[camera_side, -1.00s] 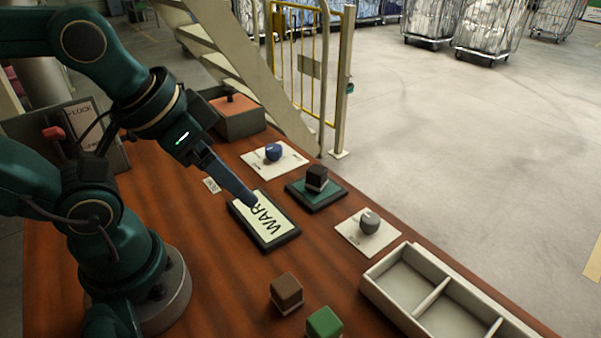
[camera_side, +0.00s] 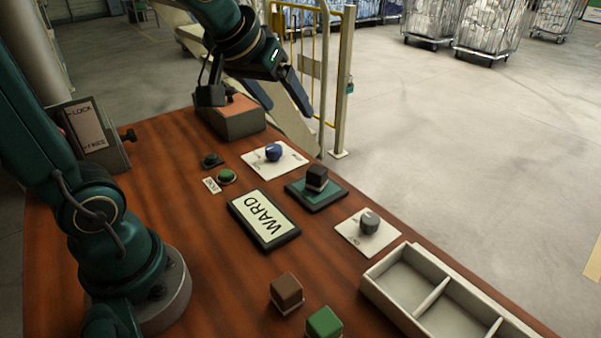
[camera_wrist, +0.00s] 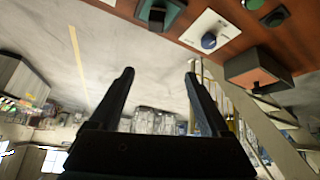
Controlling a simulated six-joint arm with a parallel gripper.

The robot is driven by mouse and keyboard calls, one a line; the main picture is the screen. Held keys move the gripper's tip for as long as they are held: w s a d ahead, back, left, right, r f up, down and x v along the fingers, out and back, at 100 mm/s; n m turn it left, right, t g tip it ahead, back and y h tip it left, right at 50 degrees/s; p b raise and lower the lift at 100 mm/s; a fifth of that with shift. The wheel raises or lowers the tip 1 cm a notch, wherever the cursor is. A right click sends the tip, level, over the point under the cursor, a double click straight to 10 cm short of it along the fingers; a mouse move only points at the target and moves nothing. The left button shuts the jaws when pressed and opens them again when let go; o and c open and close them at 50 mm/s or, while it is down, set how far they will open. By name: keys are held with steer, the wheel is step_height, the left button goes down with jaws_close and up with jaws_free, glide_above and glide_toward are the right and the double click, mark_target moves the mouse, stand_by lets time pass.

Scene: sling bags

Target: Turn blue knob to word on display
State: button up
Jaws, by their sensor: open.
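The blue knob (camera_side: 273,152) sits on a white plate (camera_side: 290,163) with small marks at its edge, too small to read. The knob also shows in the wrist view (camera_wrist: 208,41). The display (camera_side: 264,219) lies on the table in front of it and reads "WARD". My gripper (camera_side: 289,103) is open and empty, raised above and beyond the blue knob near the table's far end.
A grey knob (camera_side: 369,222) sits on another white plate. A black block (camera_side: 317,178) rests on a green pad. Green buttons (camera_side: 226,176), an orange-topped box (camera_side: 229,120), brown (camera_side: 286,290) and green (camera_side: 324,323) blocks and a divided tray (camera_side: 385,262) are around. A yellow railing (camera_side: 322,60) stands behind.

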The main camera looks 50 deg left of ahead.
steer(key=w+a+f+n, duration=0.2)
steer(key=w+a+f, duration=0.1)
steer(key=w+a, duration=0.15)
steer(key=n+g+y, duration=0.1)
steer(key=n+g, duration=0.1)
steer(key=g, duration=0.2)
glide_above(273, 148)
steer(key=s+d, duration=0.1)
steer(key=f, duration=1.1)
steer(key=shift+s+d+f, duration=0.15)
steer(key=shift+s+d, duration=0.05)
steer(key=shift+x, duration=2.3)
steer(key=shift+w, duration=0.1)
jaws_close()
